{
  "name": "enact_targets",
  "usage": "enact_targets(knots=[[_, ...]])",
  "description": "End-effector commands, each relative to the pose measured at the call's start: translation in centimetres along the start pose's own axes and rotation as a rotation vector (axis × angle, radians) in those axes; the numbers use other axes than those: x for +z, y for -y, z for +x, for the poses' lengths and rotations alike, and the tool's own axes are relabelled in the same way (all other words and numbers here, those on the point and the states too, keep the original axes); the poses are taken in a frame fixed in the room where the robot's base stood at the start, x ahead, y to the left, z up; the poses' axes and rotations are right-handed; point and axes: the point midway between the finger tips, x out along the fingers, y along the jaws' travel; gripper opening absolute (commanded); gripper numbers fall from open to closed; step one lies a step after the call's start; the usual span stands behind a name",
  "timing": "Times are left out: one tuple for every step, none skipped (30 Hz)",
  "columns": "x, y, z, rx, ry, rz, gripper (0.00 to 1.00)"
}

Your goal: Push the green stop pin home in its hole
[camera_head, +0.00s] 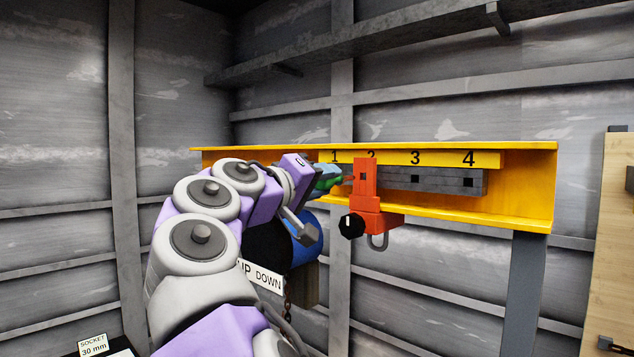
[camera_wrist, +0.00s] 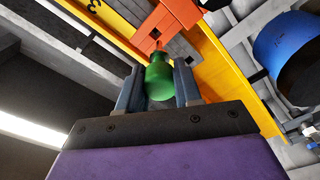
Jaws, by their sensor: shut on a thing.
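The green stop pin (camera_wrist: 160,80) is between the two fingers of my gripper (camera_wrist: 158,84) in the wrist view. Its narrow end points toward the red trolley (camera_wrist: 178,14). Square holes show in the grey bar (camera_head: 440,180) under 3 and 4. I cannot tell whether the pin's tip is in a hole.
The yellow beam (camera_head: 530,190) carries the grey bar and the numbers 1 to 4. A blue round body (camera_head: 306,240) and an UP/DOWN sign (camera_head: 262,275) are below my arm.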

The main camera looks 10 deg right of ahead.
Motion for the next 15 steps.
enact_targets(knots=[[0.07,-0.06,0.18,0.0,0.001,0.001,0.03],[0.13,-0.1,0.3,0.0,0.001,0.001,0.03],[0.2,-0.15,0.41,-0.001,0.002,0.002,0.03],[0.26,-0.18,0.48,-0.001,0.002,0.002,0.03],[0.3,-0.21,0.53,-0.001,0.002,0.002,0.03],[0.35,-0.23,0.58,-0.001,0.003,0.003,0.03],[0.37,-0.25,0.6,-0.001,0.003,0.003,0.03],[0.37,-0.25,0.6,-0.001,0.003,0.003,0.03],[0.36,-0.24,0.58,-0.001,0.003,0.002,0.03],[0.32,-0.22,0.54,-0.001,0.003,0.002,0.03],[0.29,-0.19,0.5,-0.001,0.003,0.002,0.03],[0.22,-0.14,0.42,-0.001,0.002,0.001,0.03],[0.17,-0.09,0.36,0.0,0.002,0.001,0.03],[0.11,-0.05,0.28,0.0,0.001,0.0,0.03],[0.04,0.01,0.19,0.0,0.001,-0.001,0.03]])
